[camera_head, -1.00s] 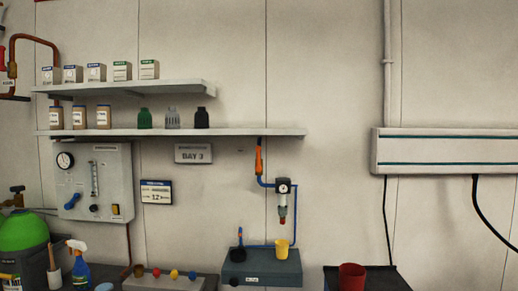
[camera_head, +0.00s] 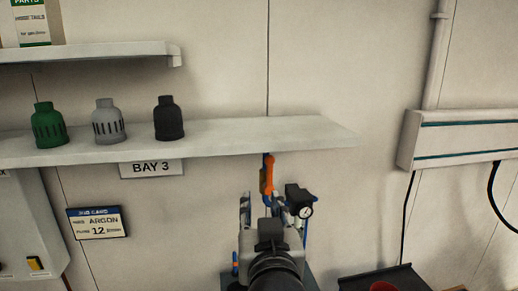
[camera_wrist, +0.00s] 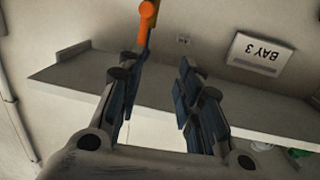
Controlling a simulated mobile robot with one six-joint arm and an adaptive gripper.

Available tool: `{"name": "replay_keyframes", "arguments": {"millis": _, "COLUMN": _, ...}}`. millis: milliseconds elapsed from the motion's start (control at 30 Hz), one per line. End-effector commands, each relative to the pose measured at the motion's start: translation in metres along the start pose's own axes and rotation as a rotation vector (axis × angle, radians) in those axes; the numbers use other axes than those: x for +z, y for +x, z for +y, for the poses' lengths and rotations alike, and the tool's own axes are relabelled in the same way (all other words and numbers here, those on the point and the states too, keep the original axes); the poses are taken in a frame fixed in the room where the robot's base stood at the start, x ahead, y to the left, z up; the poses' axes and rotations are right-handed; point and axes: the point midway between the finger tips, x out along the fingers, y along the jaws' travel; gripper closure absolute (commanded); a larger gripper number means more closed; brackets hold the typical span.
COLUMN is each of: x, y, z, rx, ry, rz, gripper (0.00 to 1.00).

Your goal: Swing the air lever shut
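The air lever, with an orange handle (camera_head: 267,175), stands upright just under the shelf's front edge in the head view. My gripper (camera_head: 263,207) is right below it in that picture and hides the lower pipework. In the upside-down wrist view the orange handle (camera_wrist: 147,18) shows at the top, beyond the tip of the left finger. My gripper (camera_wrist: 160,65) is open there, with nothing between its dark pads. I cannot tell whether the left finger touches the lever's lower part.
The lower shelf (camera_head: 230,135) juts out over the lever and carries several torch nozzles. A pressure gauge (camera_head: 305,212) sits just right of my gripper. The BAY 3 sign (camera_head: 152,169) is on the wall at left.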

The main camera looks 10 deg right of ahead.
Motion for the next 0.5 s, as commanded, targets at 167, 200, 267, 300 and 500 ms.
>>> {"name": "replay_keyframes", "arguments": {"millis": 167, "x": -0.019, "y": 0.001, "z": 0.014, "rx": 0.087, "ry": -0.02, "rz": 0.043, "gripper": 0.67}}
{"name": "replay_keyframes", "arguments": {"millis": 200, "x": -0.02, "y": 0.002, "z": 0.015, "rx": 0.094, "ry": -0.022, "rz": 0.045, "gripper": 0.67}}
{"name": "replay_keyframes", "arguments": {"millis": 267, "x": -0.021, "y": 0.005, "z": 0.016, "rx": 0.1, "ry": -0.024, "rz": 0.047, "gripper": 0.67}}
{"name": "replay_keyframes", "arguments": {"millis": 300, "x": -0.022, "y": 0.009, "z": 0.017, "rx": 0.101, "ry": -0.025, "rz": 0.047, "gripper": 0.67}}
{"name": "replay_keyframes", "arguments": {"millis": 500, "x": -0.024, "y": 0.034, "z": 0.02, "rx": 0.098, "ry": -0.024, "rz": 0.044, "gripper": 0.67}}
